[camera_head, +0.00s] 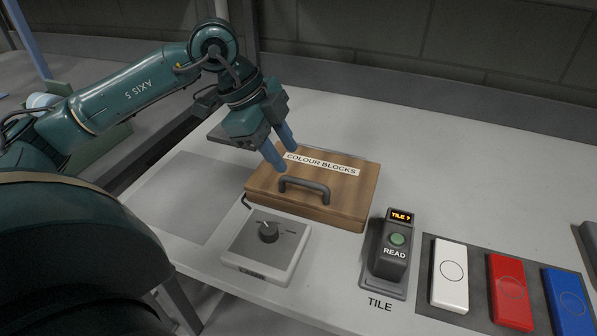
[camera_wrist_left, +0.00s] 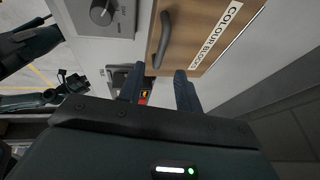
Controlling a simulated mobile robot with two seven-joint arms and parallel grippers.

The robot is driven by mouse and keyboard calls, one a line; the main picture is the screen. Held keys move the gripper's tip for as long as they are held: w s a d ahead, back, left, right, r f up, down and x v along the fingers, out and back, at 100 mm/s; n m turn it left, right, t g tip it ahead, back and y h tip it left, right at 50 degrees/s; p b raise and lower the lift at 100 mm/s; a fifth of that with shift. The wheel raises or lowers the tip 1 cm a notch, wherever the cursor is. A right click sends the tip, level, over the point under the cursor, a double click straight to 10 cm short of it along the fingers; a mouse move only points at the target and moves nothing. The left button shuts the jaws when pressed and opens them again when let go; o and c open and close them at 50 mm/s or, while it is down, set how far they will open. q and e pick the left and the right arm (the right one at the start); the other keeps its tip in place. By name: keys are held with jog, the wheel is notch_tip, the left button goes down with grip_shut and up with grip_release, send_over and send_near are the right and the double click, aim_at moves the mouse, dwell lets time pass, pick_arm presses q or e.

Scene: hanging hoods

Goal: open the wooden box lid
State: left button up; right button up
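The wooden box (camera_head: 335,213) stands on the table with its lid (camera_head: 350,185) shut. The lid bears a "COLOUR BLOCKS" label and a dark grey handle (camera_head: 305,186). The handle also shows in the left wrist view (camera_wrist_left: 163,42), near the fingertips. My left gripper (camera_head: 287,158) has its blue fingers apart and empty. It is above the back left part of the lid, behind the handle; it also shows in the left wrist view (camera_wrist_left: 159,72). What looks like my right gripper (camera_wrist_left: 72,82) is small and dark at the left of the left wrist view; its fingers are unclear.
A grey dial box (camera_head: 266,246) stands just in front of the box. A READ button unit (camera_head: 391,250) is to its right. White (camera_head: 449,276), red (camera_head: 510,292) and blue (camera_head: 569,303) tiles lie farther right. The table behind and right of the box is clear.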

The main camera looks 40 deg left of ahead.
aim_at(298, 181)
pick_arm(q)
jog(key=x, duration=0.6)
jog(key=shift+w+d+f, duration=0.1)
jog(key=shift+d+f, duration=0.05)
jog(key=shift+f, duration=0.05)
grip_shut()
dwell(0.4)
